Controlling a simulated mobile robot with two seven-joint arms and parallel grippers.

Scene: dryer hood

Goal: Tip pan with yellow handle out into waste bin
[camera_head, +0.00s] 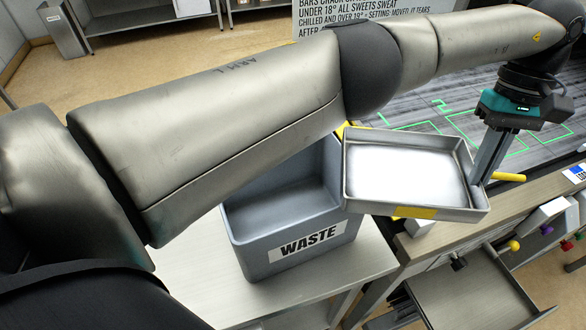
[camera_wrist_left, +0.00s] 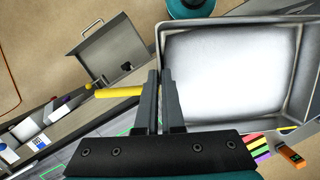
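The shallow grey metal pan (camera_head: 356,207) hangs in the air beside and partly over the right rim of the waste bin (camera_head: 305,243). Its yellow handle (camera_head: 509,177) sticks out to the right, past my fingers. The pan interior is bright white; I cannot tell whether anything lies in it. My left gripper (camera_head: 484,180) is shut on the pan's handle-side wall. In the left wrist view its fingers (camera_wrist_left: 161,76) pinch that wall, with the yellow handle (camera_wrist_left: 118,92) to their left. The grey bin has a white WASTE label and its visible interior looks empty. My right gripper is not in view.
The bin stands on a light bench (camera_head: 215,285). A counter with coloured knobs and an open metal drawer (camera_head: 470,303) are at lower right. A dark surface with green outlines (camera_head: 425,100) lies behind the pan, below a text sign (camera_head: 322,22).

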